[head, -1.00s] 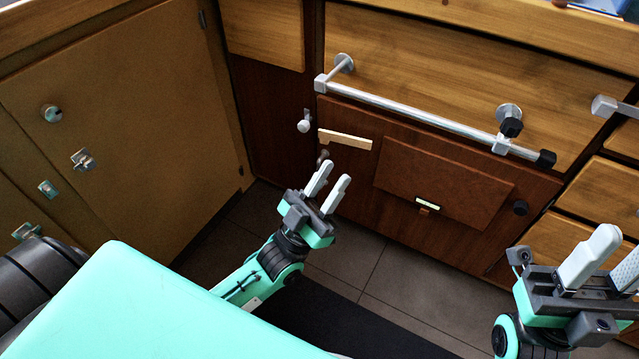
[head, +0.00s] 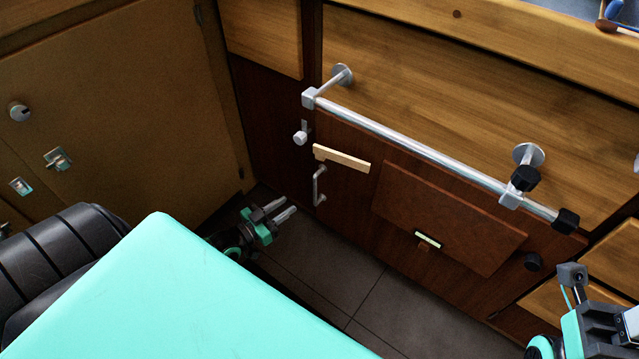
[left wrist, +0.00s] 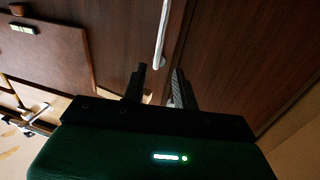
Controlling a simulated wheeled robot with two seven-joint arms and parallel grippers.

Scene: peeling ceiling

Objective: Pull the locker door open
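The dark red-brown locker door (head: 350,205) is below the metal rail and looks shut. Its upright metal bar handle (head: 318,185) is near the door's left edge. The handle also shows in the left wrist view (left wrist: 162,36), beyond the fingertips and roughly in line with the gap between them. My left gripper (head: 290,211) is low, left of and below the handle. Its two fingers are apart and empty in the left wrist view (left wrist: 160,75). My right gripper (head: 618,322) is cut off at the right edge, so its fingers cannot be judged.
A metal rail (head: 420,152) with a black end cap juts out above the door. A light wood strip (head: 341,158) and a raised brown panel (head: 450,215) are on the door front. A tan cabinet (head: 130,110) stands left. Grey tiled floor (head: 330,270) is bare below.

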